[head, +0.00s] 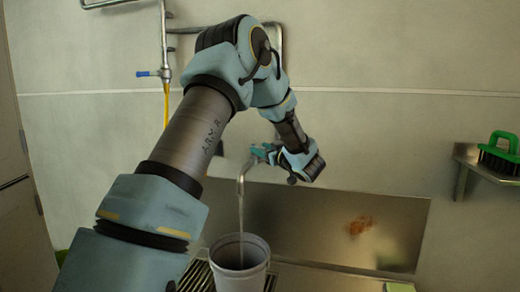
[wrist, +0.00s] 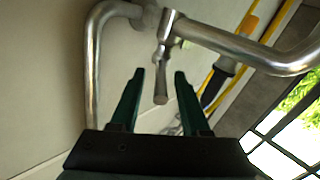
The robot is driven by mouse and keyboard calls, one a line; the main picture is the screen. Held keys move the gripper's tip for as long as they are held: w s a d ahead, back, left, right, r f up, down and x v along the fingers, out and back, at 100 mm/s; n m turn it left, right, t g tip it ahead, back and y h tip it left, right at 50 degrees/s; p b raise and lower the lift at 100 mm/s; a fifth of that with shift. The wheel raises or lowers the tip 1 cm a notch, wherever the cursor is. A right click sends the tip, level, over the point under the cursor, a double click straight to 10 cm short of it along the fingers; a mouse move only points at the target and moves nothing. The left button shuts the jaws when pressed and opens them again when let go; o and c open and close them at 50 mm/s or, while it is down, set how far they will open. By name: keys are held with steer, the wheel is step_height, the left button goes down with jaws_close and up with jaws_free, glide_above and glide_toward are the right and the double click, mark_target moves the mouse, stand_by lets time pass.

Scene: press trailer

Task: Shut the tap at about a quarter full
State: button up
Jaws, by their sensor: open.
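The steel tap (head: 242,172) stands over a grey-white bucket (head: 240,280) in the head view. A thin stream of water (head: 241,215) runs from its spout into the bucket. The water level inside is hard to make out. My gripper (head: 263,153) is at the top of the tap. In the wrist view, my gripper (wrist: 159,74) is open, with one dark green finger on each side of the tap's short lever (wrist: 162,82). The lever's end lies between the fingers, and I see gaps on both sides. In the head view the lever is hidden by the gripper.
A wall pipe with a blue-handled valve (head: 148,73) and yellow hose (head: 166,105) is at upper left. A steel splashback (head: 330,225) with a brown stain is behind the sink. A green brush (head: 500,152) lies on a right-hand shelf (head: 470,160).

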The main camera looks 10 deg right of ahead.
steer(key=shift+x, duration=0.75)
steer(key=shift+c, duration=0.3)
jaws_close()
stand_by(0.6)
